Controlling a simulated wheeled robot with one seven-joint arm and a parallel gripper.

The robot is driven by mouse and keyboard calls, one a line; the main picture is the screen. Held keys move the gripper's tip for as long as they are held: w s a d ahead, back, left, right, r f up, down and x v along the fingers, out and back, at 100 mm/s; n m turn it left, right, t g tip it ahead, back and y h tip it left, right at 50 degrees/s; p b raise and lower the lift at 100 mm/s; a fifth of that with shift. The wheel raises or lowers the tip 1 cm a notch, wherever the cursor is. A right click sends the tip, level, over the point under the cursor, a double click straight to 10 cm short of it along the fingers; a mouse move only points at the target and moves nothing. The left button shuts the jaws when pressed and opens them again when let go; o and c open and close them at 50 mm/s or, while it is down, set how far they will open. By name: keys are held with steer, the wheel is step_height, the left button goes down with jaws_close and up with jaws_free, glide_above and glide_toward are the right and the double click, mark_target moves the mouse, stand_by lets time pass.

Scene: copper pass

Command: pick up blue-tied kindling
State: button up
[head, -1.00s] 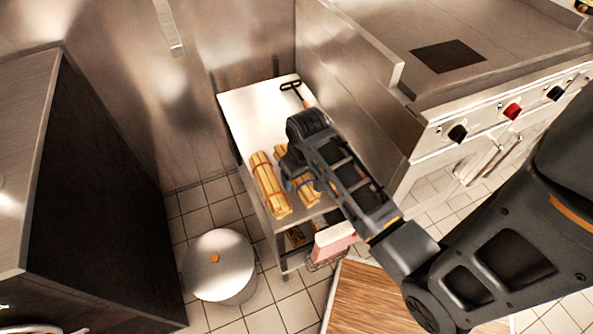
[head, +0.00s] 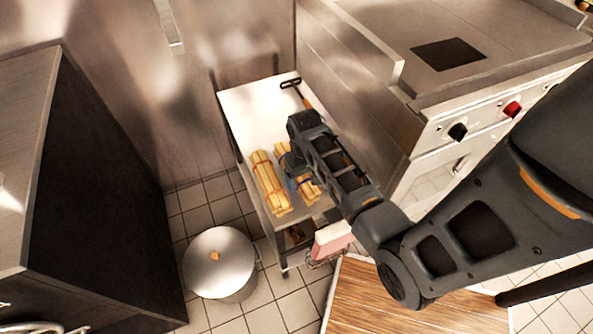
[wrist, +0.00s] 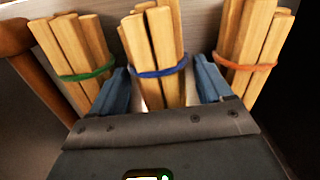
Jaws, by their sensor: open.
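The blue-tied kindling (wrist: 153,50) is a bundle of pale wooden sticks with a blue band. In the wrist view it stands in the middle, between the two fingers of my gripper (wrist: 164,88). The fingers are open, one on each side of the bundle, and I cannot tell whether either touches it. In the head view the blue-tied kindling (head: 309,187) lies on the small table (head: 245,104), partly hidden by my arm and gripper (head: 291,172).
An orange-tied bundle (wrist: 248,45) is close on the right and a green-tied bundle (wrist: 75,50) on the left in the wrist view. A black-ended tool (head: 291,83) lies at the table's back. A lidded pot (head: 219,262) stands on the floor beside the table.

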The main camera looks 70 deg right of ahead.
steer(key=shift+f, duration=0.2)
steer(key=c, duration=1)
steer(key=shift+r, duration=0.15)
